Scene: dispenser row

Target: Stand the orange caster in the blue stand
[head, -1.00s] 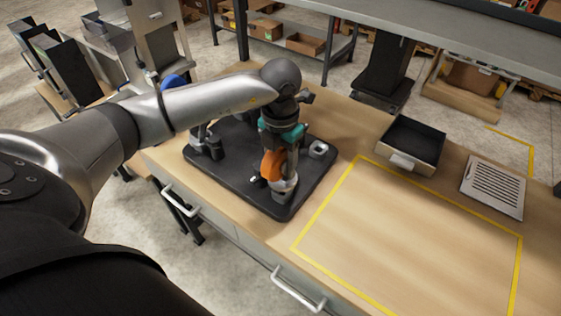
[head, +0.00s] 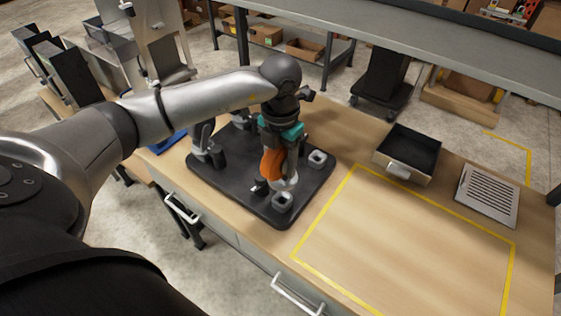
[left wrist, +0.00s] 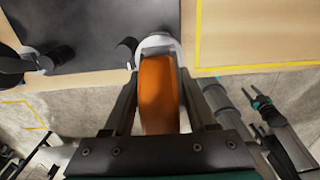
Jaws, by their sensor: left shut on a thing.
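My left gripper (head: 280,148) is shut on the orange caster (head: 272,164), which has a pale round end pointing down. In the left wrist view the caster (left wrist: 158,95) sits between the two fingers. A blue patch (head: 172,143) shows below my left forearm at the table's left end. It is mostly hidden, and I cannot tell if it is the blue stand. My right gripper (left wrist: 262,112) seems visible in the left wrist view, jaws unclear.
The black tray (head: 235,190) also carries a second grey holder (head: 317,159) and dark upright items (head: 207,145) at its left. To the right are a yellow-outlined clear area (head: 400,230), an open dark bin (head: 408,152) and a slatted grey plate (head: 488,194).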

